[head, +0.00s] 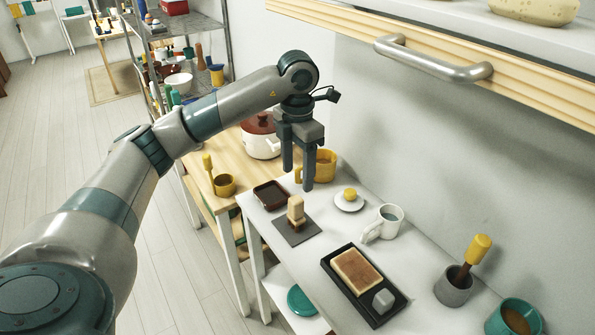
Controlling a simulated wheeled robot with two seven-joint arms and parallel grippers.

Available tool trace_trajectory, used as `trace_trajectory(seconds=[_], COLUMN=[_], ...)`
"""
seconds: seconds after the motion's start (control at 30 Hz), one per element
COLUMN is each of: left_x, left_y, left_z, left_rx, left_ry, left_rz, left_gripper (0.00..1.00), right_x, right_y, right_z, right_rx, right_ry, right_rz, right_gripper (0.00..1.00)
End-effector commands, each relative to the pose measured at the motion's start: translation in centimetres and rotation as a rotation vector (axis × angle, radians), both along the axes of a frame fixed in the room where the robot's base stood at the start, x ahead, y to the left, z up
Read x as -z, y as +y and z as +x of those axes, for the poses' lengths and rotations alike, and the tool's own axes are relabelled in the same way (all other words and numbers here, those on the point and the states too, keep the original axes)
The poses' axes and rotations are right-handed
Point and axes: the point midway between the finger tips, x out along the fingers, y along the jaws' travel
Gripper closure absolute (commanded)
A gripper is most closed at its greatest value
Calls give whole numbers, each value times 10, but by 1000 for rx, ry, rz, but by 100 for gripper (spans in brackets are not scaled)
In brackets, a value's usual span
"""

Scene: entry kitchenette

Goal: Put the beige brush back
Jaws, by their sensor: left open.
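The beige brush (296,210) stands upright on a dark grey square mat (284,236) on the white counter. My left gripper (298,179) points downward with its fingers apart. In the picture its fingertips appear just above and behind the brush, and nothing is between them. I cannot tell the exact distance between the fingertips and the brush. My right gripper is not in view.
Near the brush are a brown tray (270,195), a saucer with a yellow item (349,201), a white mug (384,222) and a black tray (378,313) with a brown-topped block. A grey cup (453,287) holds a yellow-handled tool. A drawer handle (432,60) juts out above.

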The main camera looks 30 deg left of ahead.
Motion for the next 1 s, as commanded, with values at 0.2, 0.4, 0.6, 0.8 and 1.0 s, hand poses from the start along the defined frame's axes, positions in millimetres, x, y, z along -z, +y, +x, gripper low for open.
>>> trace_trajectory(seconds=[0.2,0.4,0.6,0.8,1.0], left_x=[-11,-12,-12,-9,9], left_y=[0,0,0,-5,-49], left_z=[0,0,0,0,-1], left_rx=[1,0,0,8,67], left_ry=[0,0,0,-1,-10], left_rz=[0,0,0,-14,-151], left_gripper=[43,43,43,43,43], right_x=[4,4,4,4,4], right_y=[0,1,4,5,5], right_z=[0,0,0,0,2], right_rx=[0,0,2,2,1], right_ry=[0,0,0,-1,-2], right_rz=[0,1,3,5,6], right_gripper=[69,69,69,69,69])
